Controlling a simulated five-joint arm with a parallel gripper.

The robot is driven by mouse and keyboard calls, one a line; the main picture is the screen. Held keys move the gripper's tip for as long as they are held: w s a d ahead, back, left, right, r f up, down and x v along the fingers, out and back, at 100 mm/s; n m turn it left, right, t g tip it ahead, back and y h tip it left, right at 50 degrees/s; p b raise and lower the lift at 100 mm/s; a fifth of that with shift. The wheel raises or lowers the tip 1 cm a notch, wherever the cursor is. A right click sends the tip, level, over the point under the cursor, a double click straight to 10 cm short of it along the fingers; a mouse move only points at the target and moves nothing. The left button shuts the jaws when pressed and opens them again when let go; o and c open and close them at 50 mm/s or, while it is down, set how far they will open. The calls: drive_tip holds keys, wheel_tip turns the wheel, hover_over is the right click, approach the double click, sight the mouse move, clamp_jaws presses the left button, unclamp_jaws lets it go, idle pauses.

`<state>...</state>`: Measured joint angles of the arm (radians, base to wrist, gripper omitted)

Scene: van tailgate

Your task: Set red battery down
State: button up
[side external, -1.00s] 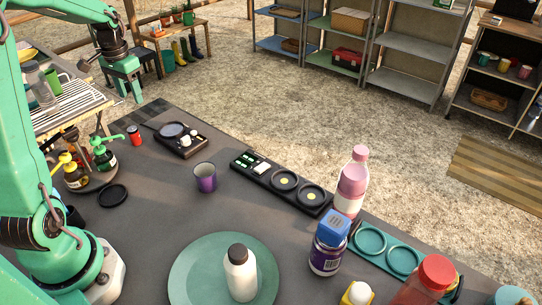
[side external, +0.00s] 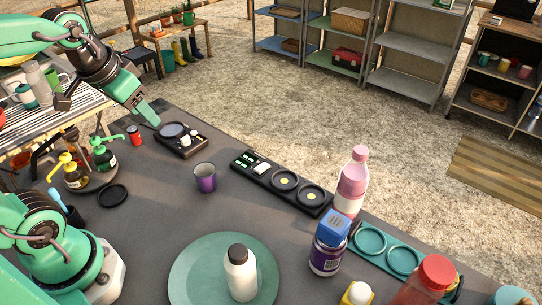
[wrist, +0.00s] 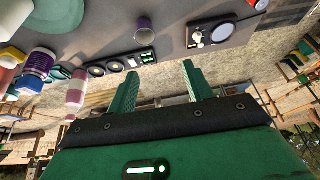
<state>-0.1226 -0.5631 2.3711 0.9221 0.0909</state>
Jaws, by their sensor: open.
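A small red cylinder (side external: 134,136), which looks like the red battery, stands upright on the grey table near its back left edge. In the wrist view a red bit of it (wrist: 262,4) shows at the top edge, mostly cut off. My gripper (side external: 150,116) is above the table's back left edge, apart from the red cylinder, up and right of it in the side view. In the wrist view my gripper (wrist: 158,78) has its two green fingers apart with nothing between them.
A black tray (side external: 183,150) with a dark disc and white pieces is right of the red cylinder. A purple cup (side external: 205,178), a long black holder (side external: 265,178), soap bottles (side external: 103,155) and a black ring (side external: 112,195) stand nearby. Bare table lies between them.

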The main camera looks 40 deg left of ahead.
drive_tip(key=shift+t+h, duration=0.3)
drive_tip(key=shift+t, duration=0.1)
drive_tip(key=s+d, duration=0.3)
drive_tip(key=shift+s+d+f, duration=0.1)
drive_tip(key=shift+s+f, duration=0.15)
drive_tip(key=shift+f, duration=0.15)
idle(0.7)
